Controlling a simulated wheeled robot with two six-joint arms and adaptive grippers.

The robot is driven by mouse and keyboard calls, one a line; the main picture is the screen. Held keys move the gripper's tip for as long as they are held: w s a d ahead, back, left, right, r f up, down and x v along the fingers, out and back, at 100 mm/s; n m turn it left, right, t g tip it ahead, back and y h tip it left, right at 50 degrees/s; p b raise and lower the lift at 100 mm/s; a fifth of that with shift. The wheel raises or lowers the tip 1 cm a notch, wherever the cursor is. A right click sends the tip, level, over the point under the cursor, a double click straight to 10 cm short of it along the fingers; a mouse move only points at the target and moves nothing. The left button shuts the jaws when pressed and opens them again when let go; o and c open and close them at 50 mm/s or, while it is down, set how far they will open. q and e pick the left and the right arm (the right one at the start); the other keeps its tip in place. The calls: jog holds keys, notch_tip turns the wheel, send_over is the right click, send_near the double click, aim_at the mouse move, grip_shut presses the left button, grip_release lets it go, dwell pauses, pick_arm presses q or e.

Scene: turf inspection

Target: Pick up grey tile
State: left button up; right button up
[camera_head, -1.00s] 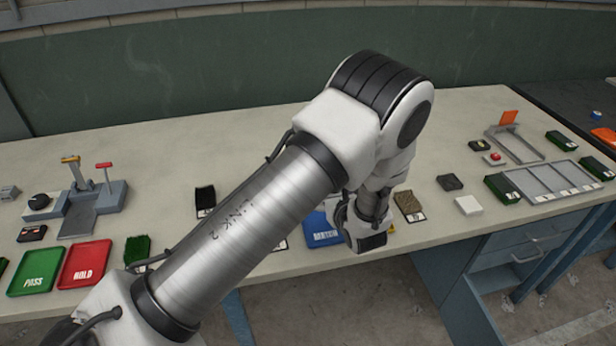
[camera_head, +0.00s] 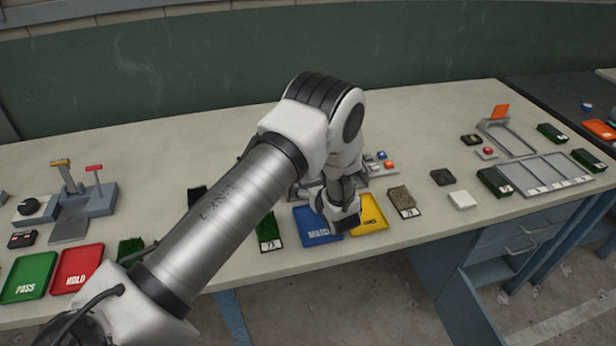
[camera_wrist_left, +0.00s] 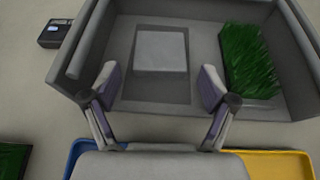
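A light grey square tile (camera_wrist_left: 160,52) lies in a recess of a grey fixture (camera_wrist_left: 128,42) in the left wrist view. My left gripper (camera_wrist_left: 160,92) is open and empty there. Its two fingers stand apart to the left and right, around the near end of the recess, with the tile farther ahead between them. In the head view my left gripper (camera_head: 342,222) hangs over the blue MATCH tray (camera_head: 311,236) and the yellow tray (camera_head: 374,222). My arm hides most of the fixture (camera_head: 385,181) and the tile there. My right gripper is not in view.
Green turf (camera_wrist_left: 250,62) lies in the fixture's right compartment, close to the right finger. A raised wall borders the fixture. A dark tile (camera_head: 443,177), a white tile (camera_head: 462,199) and a brown turf sample (camera_head: 402,197) lie to the right.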

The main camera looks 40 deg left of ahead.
pick_arm(q)
jog(key=c, duration=0.9)
